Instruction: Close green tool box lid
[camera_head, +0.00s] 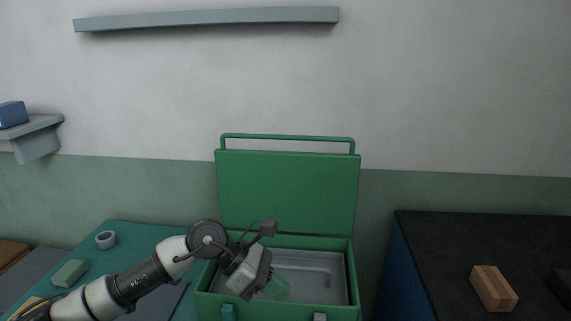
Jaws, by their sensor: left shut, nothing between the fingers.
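The green tool box (353,277) stands at the lower middle of the head view. Its lid (287,190) is open and stands upright at the back, with a green bar handle along its top edge. The inside shows a grey metal tray. My left arm comes in from the lower left, and my left gripper (275,288) is over the left part of the box opening, below the lid. The gripper is shut and empty; its fingers are partly hard to make out against the tray. I cannot tell whether it touches the box. My right gripper is not in view.
A teal table (131,238) at the left holds a grey ring (106,239) and a green block (70,273). A dark-topped cabinet (450,240) at the right bears a wooden block (493,288). A wall shelf (210,18) hangs above. The space before the wall above the lid is clear.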

